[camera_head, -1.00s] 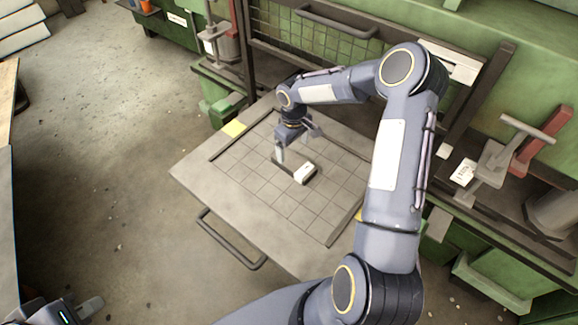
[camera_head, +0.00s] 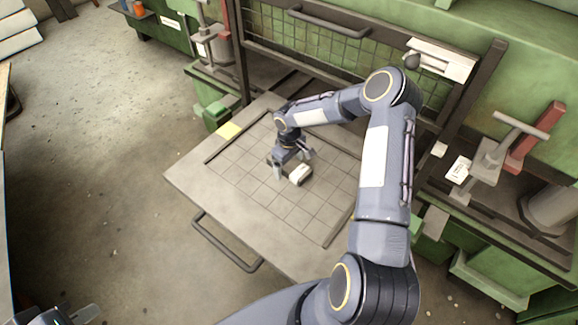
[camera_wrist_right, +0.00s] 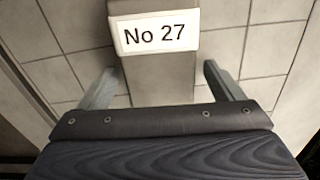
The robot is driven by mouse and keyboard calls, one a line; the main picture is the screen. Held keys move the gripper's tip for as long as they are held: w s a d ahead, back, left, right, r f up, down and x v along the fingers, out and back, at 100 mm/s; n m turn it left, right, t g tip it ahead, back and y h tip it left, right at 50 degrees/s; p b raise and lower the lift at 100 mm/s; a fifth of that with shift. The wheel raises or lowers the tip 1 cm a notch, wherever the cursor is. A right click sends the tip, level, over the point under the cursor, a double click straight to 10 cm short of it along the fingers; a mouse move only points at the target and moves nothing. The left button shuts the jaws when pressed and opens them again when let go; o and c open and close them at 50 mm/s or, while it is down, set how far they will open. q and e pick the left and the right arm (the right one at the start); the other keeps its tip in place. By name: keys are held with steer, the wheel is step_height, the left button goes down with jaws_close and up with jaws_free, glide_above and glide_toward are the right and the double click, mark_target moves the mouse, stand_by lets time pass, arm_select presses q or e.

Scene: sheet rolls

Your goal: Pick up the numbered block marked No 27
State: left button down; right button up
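The numbered block (camera_head: 300,174) lies on the gridded panel of the worktable. In the right wrist view its white label (camera_wrist_right: 155,32) reads "No 27", and its grey body (camera_wrist_right: 158,82) runs back toward my palm. My right gripper (camera_head: 291,167) is over the block, pointing down. In the right wrist view the right gripper (camera_wrist_right: 160,88) is open, with one finger on each side of the block and visible gaps between. My left gripper (camera_head: 84,314) is only partly in view at the bottom left corner, far from the block; its opening cannot be judged.
The worktable (camera_head: 200,180) has a raised frame around the grid and a bar handle (camera_head: 228,243) at its front. Green machinery with a mesh guard (camera_head: 310,45) stands behind. A clamp (camera_head: 490,160) and other fixtures stand at the right. Bare floor lies to the left.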

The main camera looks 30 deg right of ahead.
steer(key=c, duration=1.2)
steer(key=shift+c, duration=0.5)
steer(key=shift+r, duration=0.15)
